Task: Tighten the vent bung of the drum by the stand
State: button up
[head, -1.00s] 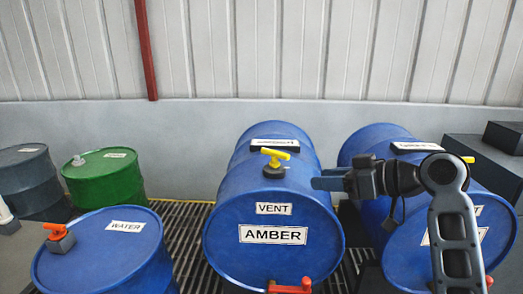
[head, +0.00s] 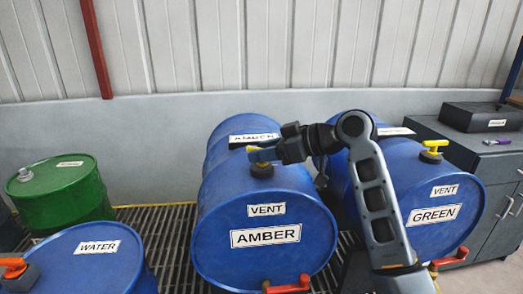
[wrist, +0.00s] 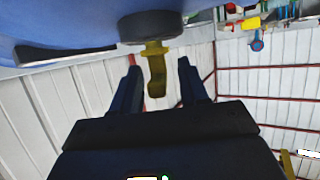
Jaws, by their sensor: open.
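The blue AMBER drum (head: 225,205) lies on its side with its labelled end facing me. Its vent bung (head: 262,171) is a black cap with a yellow handle on top, partly hidden by my gripper (head: 260,155). In the wrist view, the black cap (wrist: 148,28) sits on the blue drum (wrist: 60,20), and its yellow handle (wrist: 156,75) reaches between the fingers of my gripper (wrist: 159,68). The fingers are open, with a gap showing on both sides of the handle. The GREEN drum (head: 395,205) lies to the right; its vent bung (head: 432,152) also has a yellow handle.
Red taps (head: 288,286) are at the lower ends of both lying drums. A blue WATER drum (head: 90,265) and a green drum (head: 62,188) stand at left. A grey cabinet (head: 480,150) with a dark box (head: 487,115) is at right.

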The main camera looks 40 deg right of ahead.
jog(key=shift+w+a+f, duration=0.15)
jog(key=shift+w, duration=0.15)
jog(key=shift+c, duration=0.3)
grip_shut()
